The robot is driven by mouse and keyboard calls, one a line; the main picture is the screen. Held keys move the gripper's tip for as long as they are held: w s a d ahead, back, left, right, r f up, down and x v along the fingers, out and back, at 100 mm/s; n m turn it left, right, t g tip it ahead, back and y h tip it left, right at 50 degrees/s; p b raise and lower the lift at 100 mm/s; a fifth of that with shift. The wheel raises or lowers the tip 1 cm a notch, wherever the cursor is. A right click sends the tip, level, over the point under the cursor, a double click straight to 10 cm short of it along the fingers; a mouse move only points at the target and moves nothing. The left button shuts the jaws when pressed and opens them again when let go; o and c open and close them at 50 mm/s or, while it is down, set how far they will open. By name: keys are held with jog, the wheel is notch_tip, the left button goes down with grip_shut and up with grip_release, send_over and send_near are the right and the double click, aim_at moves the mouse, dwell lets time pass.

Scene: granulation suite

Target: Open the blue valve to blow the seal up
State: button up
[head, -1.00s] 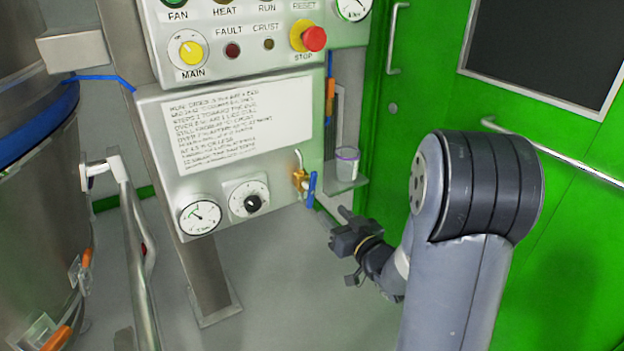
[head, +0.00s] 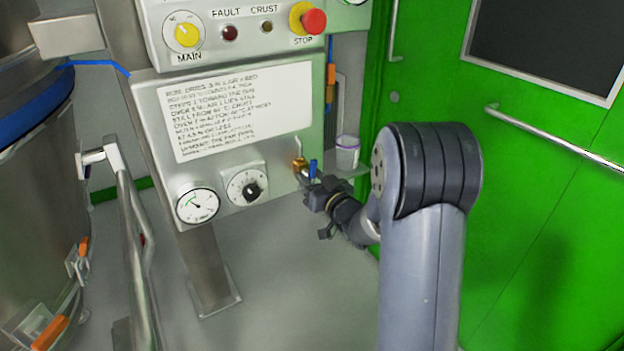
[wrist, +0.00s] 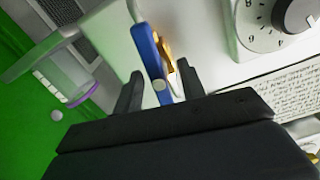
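The blue valve handle (head: 313,167) sits on a brass valve body (head: 299,164) at the lower right edge of the grey control panel. My gripper (head: 308,185) is right at the valve and hides the handle's lower part in the head view. In the wrist view, the blue handle (wrist: 150,58) stands between the two dark fingers of my gripper (wrist: 159,72). The fingers are apart, with a gap visible on both sides of the handle. Some brass (wrist: 167,50) shows behind the handle, close to the right finger.
A black knob (head: 250,188) and a round gauge (head: 198,206) sit left of the valve. A lidded cup (head: 346,153) stands on a small shelf just right of it. A red stop button (head: 313,21) is above. A steel rail (head: 132,225) stands at left.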

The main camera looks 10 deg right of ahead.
jog(key=shift+c, duration=0.6)
grip_shut()
jog(key=shift+f+n+b, duration=0.15)
jog(key=shift+n+b, duration=0.15)
jog(key=shift+b, duration=0.3)
jog(key=shift+n+b, duration=0.5)
jog(key=shift+b, duration=0.1)
jog(key=shift+o, duration=0.6)
grip_release()
jog(key=shift+r, duration=0.2)
